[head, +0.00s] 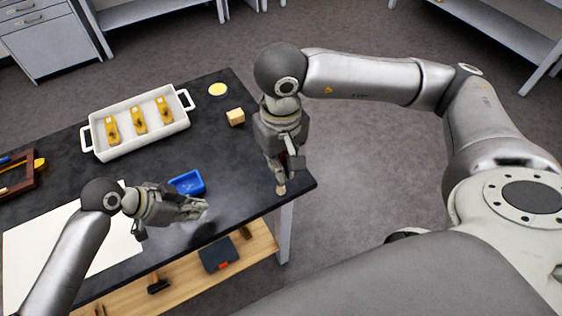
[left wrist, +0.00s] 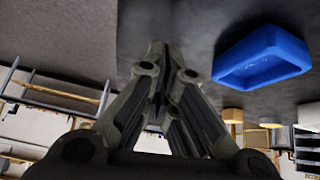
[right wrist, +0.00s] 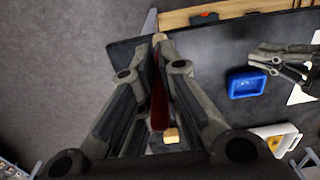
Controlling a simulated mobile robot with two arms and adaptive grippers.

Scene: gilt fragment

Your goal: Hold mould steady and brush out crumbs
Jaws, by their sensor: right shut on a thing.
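The blue mould (head: 187,182) is a small tray on the black table, near its front edge. It also shows in the left wrist view (left wrist: 262,58) and the right wrist view (right wrist: 246,83). I cannot make out crumbs in it. My left gripper (head: 204,208) is in front of the mould, apart from it, with its fingertips together and nothing seen between them. My right gripper (head: 282,172) is over the table's right corner, shut on a brush with a red handle (right wrist: 158,100). Its pale tip (head: 281,190) points down. The fingers hide part of the brush.
A white tray (head: 97,150) with several yellow pieces stands at the back. A wooden block (head: 236,117) and a yellow disc (head: 218,89) lie right of it. A white sheet (head: 40,250) and a wooden frame (head: 25,178) are at the left.

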